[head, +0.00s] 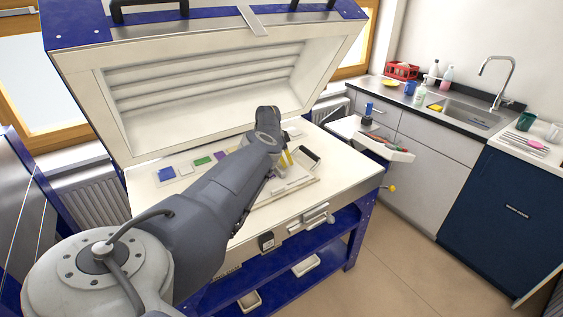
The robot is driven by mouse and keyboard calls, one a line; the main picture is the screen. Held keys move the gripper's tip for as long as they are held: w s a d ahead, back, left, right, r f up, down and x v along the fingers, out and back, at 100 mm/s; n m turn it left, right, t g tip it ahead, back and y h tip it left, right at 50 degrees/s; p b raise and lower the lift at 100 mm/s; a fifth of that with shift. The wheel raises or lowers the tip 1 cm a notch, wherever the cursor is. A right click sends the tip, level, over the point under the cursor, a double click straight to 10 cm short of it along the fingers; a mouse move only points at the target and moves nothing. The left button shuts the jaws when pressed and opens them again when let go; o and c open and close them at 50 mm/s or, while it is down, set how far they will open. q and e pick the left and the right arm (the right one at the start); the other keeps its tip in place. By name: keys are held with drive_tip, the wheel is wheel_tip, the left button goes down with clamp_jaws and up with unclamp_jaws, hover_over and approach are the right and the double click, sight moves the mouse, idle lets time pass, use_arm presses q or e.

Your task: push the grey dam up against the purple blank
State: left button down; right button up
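The purple blank (221,155) lies on the pale kiln bed (142,196), right of a green piece. It is small in view, and my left arm crosses just in front of it. My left arm reaches in from the lower left, and its wrist is over the bed. I cannot pick out the grey dam for sure; pale bars (293,184) lie on the bed near the gripper. My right gripper is not in view.
A green piece (202,161), a blue piece (166,174) and a white piece (185,170) lie left of the purple one. A dark-edged tray (309,157) stands at the right. The raised kiln lid (200,85) rises behind the bed.

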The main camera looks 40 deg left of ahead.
sight(277, 168)
use_arm(q)
drive_tip(key=shift+s+a, duration=0.15)
drive_tip(key=shift+s, duration=0.1)
idle(0.3)
drive_tip(key=shift+s+a, duration=0.65)
drive_tip(key=shift+s, duration=0.3)
